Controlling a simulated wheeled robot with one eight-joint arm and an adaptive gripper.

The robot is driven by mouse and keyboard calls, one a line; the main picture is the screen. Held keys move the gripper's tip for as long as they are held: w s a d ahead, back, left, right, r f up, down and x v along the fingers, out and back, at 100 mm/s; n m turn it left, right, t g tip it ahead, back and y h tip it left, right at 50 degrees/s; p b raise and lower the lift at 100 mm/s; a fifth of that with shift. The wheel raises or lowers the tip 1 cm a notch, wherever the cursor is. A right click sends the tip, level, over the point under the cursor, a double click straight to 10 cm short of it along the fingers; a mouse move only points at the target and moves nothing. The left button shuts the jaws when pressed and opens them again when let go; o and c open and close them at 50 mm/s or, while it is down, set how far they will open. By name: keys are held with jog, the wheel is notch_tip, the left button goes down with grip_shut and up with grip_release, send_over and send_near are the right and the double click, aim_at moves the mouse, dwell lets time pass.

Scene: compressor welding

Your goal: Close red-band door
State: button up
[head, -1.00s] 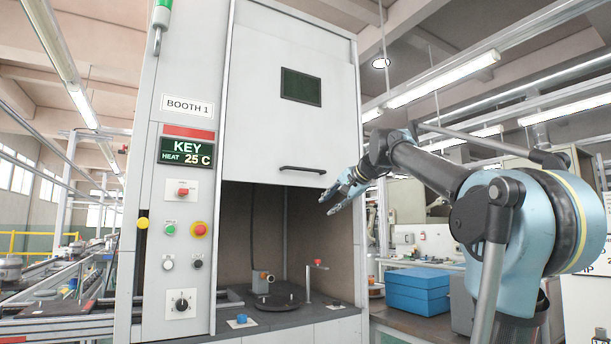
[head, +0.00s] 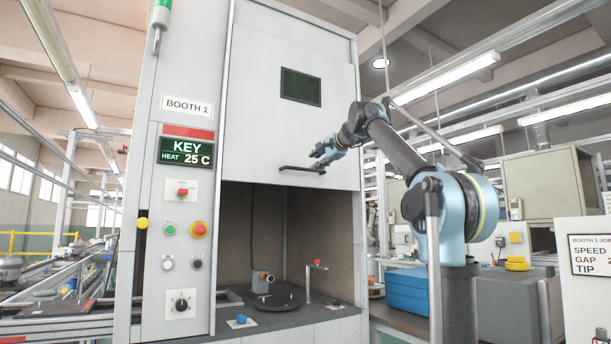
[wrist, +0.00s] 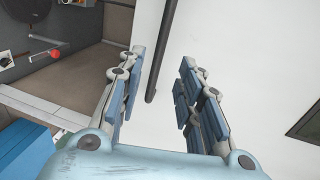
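The booth door (head: 260,125) is a white sliding panel with a dark window, raised over the upper part of the booth opening. A red band (head: 188,132) is on the booth's panel left of the door, above the KEY display. The door's black bar handle (head: 302,169) runs along its lower edge. My gripper (head: 318,158) is beside the right end of the handle. In the wrist view my gripper (wrist: 155,95) is open, its fingers apart, with the handle (wrist: 160,50) showing between them. I cannot tell whether it touches the handle.
Below the door, the open booth holds a dark round plate (head: 277,302) and a red-topped post (head: 316,264). Control buttons (head: 199,230) are on the left panel. A blue box (head: 406,291) stands on the bench to the right.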

aim_at(306, 169)
jog(key=x, duration=1)
jog(key=shift+w+a+f, duration=0.1)
jog(key=shift+w+a, duration=0.1)
jog(key=shift+w, duration=0.1)
